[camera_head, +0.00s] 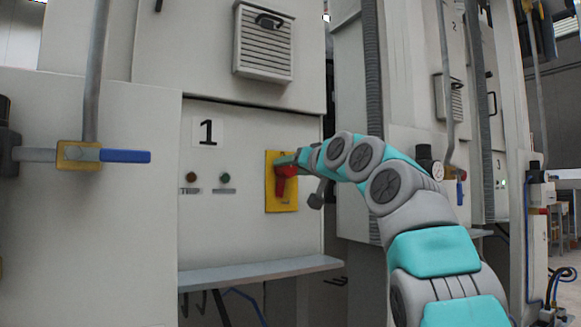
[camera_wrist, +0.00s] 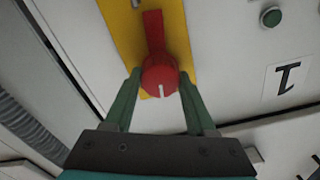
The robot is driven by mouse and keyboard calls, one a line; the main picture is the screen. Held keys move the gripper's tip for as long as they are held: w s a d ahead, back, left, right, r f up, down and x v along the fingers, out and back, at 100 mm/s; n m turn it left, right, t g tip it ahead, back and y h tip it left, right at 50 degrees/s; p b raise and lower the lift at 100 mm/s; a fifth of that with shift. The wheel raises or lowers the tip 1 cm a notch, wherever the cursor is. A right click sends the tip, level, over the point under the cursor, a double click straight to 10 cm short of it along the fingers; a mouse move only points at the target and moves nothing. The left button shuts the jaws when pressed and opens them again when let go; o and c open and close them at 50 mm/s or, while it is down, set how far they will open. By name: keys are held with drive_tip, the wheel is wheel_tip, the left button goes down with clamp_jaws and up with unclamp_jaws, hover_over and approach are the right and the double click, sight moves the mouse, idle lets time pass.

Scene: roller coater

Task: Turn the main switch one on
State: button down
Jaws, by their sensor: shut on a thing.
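The main switch is a red rotary handle (camera_head: 285,178) on a yellow plate (camera_head: 283,205), set in the grey cabinet panel marked "1" (camera_head: 206,132). In the wrist view the red handle (camera_wrist: 158,65) has a round knob with a white line and a bar that runs up the yellow plate (camera_wrist: 176,28). My gripper (camera_wrist: 160,80) has its two green fingers on either side of the round knob and is shut on it. In the head view my gripper (camera_head: 283,164) is at the plate and covers part of the handle.
A red button (camera_head: 191,177) and a green button (camera_head: 225,178) sit left of the plate. A grey ledge (camera_head: 260,271) juts out below. A blue-handled valve (camera_head: 125,156) stands out at the left. A ribbed conduit (camera_head: 373,90) runs beside the cabinet.

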drive_tip(key=shift+s+r+m+p, duration=0.15)
drive_tip(key=shift+m+p, duration=0.3)
drive_tip(key=shift+m, duration=0.55)
drive_tip(key=m+p, duration=0.4)
drive_tip(key=m, duration=0.1)
drive_tip(key=m+p, duration=0.1)
drive_tip(key=m, duration=0.3)
drive_tip(key=shift+d, duration=0.1)
drive_tip(key=m, duration=0.5)
drive_tip(key=shift+w+f, duration=0.2)
drive_tip(key=shift+f, duration=0.1)
drive_tip(key=shift+c, duration=1.1)
unclamp_jaws()
drive_tip(key=shift+s+d, duration=0.1)
